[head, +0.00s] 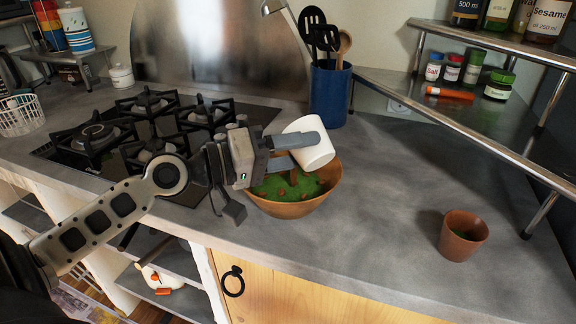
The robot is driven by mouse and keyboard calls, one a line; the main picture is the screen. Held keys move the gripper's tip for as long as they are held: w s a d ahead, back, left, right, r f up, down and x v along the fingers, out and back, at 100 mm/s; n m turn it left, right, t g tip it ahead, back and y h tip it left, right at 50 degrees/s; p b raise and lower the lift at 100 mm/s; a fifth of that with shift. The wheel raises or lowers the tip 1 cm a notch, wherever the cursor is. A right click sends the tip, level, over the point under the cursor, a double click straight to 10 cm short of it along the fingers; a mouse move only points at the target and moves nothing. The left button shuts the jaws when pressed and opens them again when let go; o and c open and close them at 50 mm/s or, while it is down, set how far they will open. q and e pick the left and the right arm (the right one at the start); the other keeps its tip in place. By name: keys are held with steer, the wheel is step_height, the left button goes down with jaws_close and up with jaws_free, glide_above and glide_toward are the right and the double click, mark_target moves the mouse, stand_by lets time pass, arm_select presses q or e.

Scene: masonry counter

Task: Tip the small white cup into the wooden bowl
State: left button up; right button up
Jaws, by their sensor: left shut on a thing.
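The small white cup (317,154) is held tilted above the wooden bowl (290,208), at its upper right side. My left gripper (299,141) is shut on the cup, with its fingers along the cup's side. The cup's mouth is not clearly visible, so I cannot tell what is in it. The bowl sits on the grey counter and holds something green with several brown pieces. My left gripper hides part of the bowl's far left rim. My right gripper is not in view.
A blue utensil holder (329,94) stands behind the bowl. The black gas hob (150,125) lies to the left. A metal shelf (460,105) with jars is at the back right. The counter between is clear.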

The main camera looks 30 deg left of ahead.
arm_select(q)
steer(key=shift+f, duration=0.1)
steer(key=shift+r+n, duration=0.2)
steer(key=shift+n, duration=0.4)
steer(key=shift+a+r+n, duration=0.15)
steer(key=shift+n, duration=0.25)
stand_by(0.6)
